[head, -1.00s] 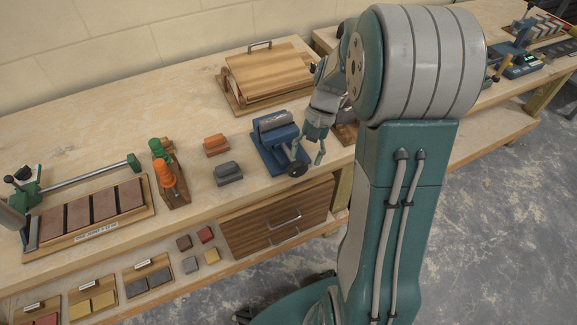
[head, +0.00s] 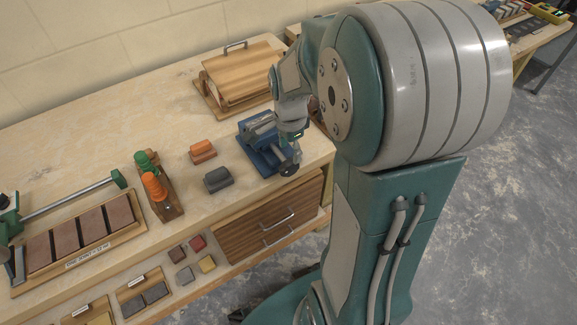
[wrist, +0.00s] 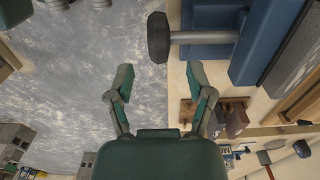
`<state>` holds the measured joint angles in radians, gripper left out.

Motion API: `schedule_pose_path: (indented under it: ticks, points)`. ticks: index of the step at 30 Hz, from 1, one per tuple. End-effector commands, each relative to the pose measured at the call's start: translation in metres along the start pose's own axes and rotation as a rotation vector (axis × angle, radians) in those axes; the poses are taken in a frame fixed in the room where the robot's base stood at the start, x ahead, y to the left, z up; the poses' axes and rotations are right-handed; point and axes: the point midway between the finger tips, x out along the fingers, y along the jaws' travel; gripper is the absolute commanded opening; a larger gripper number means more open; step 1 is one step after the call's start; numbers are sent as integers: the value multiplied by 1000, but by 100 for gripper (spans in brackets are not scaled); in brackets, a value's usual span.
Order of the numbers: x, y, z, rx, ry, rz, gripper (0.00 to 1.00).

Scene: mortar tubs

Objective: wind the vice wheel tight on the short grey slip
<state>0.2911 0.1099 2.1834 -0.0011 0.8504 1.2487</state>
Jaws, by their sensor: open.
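The blue vice (head: 258,151) stands near the bench's front edge, with grey at its top; I cannot tell jaws from a short grey slip there. Its dark wheel (head: 289,169) is on the front end of the screw. In the wrist view the wheel (wrist: 158,37) and bright shaft lie ahead of the fingertips, with the blue vice body (wrist: 215,15) to the right. My gripper (wrist: 161,78) is open and empty, its two fingers apart and not around the wheel. In the head view my gripper (head: 292,150) is at the wheel end of the vice, partly overlapping it.
A grey block (head: 218,179) and an orange block (head: 203,152) lie left of the vice. A wooden box (head: 238,80) stands behind it. A drawer (head: 270,215) is below the bench top. Small coloured blocks lie on the lower ledge. Open floor lies to the right.

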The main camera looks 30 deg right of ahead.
Motion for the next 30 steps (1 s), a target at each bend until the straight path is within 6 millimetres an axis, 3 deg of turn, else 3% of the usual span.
schedule_pose_path:
  ticks: [6, 10, 15, 23, 27, 28, 30]
  points:
    - [42, 1, 2, -2, -1, 5, 68]
    - [60, 0, 2, -2, -1, 3, 68]
    - [71, 0, 1, -2, 0, 2, 68]
    - [72, 0, 1, -2, 0, 1, 68]
    - [72, 0, 1, -2, 0, 0, 6]
    - [72, 0, 1, -2, 0, 0, 0]
    - [72, 0, 1, -2, 0, 0, 0]
